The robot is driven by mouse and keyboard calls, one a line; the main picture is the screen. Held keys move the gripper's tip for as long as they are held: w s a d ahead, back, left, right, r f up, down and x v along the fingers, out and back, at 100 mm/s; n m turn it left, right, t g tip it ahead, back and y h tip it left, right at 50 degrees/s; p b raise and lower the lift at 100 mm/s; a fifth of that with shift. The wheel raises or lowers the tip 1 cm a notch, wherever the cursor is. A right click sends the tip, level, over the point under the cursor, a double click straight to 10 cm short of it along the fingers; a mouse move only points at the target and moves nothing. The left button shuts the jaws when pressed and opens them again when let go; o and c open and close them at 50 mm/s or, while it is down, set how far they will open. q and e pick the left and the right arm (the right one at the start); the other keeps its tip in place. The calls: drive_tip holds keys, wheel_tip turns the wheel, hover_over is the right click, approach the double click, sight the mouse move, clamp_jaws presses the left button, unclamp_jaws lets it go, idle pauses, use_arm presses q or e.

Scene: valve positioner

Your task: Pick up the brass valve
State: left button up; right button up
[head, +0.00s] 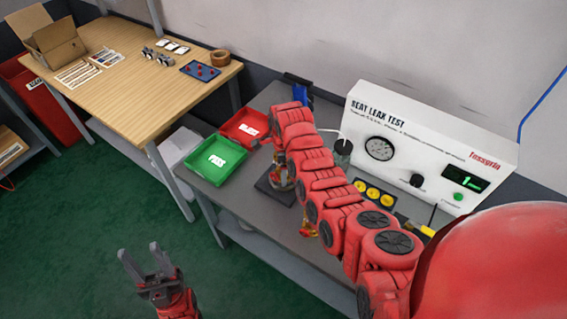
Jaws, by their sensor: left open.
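My left gripper (140,250) is open and empty at the lower left, over the green floor and apart from the bench. My right arm crosses the grey bench (238,205) from the lower right. Its gripper is hidden behind its own links. A small brass-coloured piece with red on it (308,229) shows just below my right arm, near the bench's front edge. It may be the brass valve, but most of it is covered. A dark fixture plate (270,192) with a metal part (283,178) on it is partly hidden behind the arm.
A green PASS tray (217,160) and a red reject tray (245,127) sit at the bench's left end. A white seat leak tester (430,150) stands at the back, with yellow round pieces (373,190) before it. A wooden table (130,95) stands left.

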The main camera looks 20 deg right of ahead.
drive_tip(key=shift+f, duration=0.25)
drive_tip(key=shift+r, duration=0.1)
clamp_jaws()
